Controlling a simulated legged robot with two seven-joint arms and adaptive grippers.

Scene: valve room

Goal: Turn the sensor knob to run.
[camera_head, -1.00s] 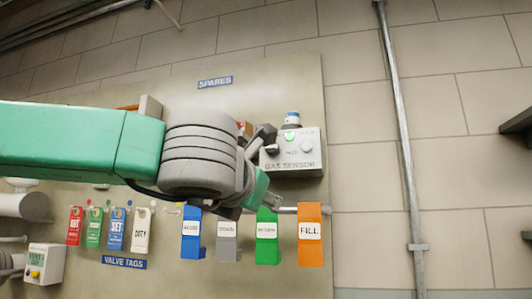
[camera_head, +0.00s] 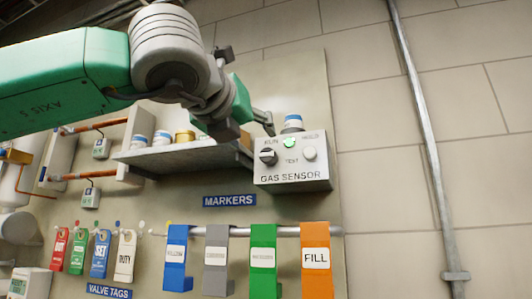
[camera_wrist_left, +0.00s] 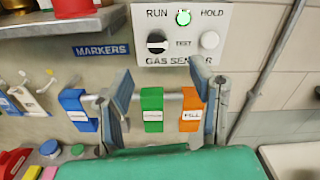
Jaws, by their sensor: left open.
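The gas sensor (camera_head: 292,176) is a pale box on the wall board, labelled RUN, HOLD and TEST. Its black knob (camera_head: 268,156) sits at the left of its face, under RUN, and also shows in the left wrist view (camera_wrist_left: 157,42). A pale pointer band on it looks roughly level. A green light (camera_head: 290,143) is lit at the top, and a white button (camera_head: 309,153) is on the right. My left gripper (camera_head: 249,92) is open and empty, above and left of the box, apart from the knob. Its fingers (camera_wrist_left: 168,90) lie below the box in the wrist view. My right gripper is not visible.
A shelf (camera_head: 185,157) with small jars stands left of the sensor. Below hang blue, grey, green and orange markers (camera_head: 316,275) on a rail. Valve tags (camera_head: 125,255) hang at lower left. A vertical pipe (camera_head: 420,130) runs down the bare wall at right.

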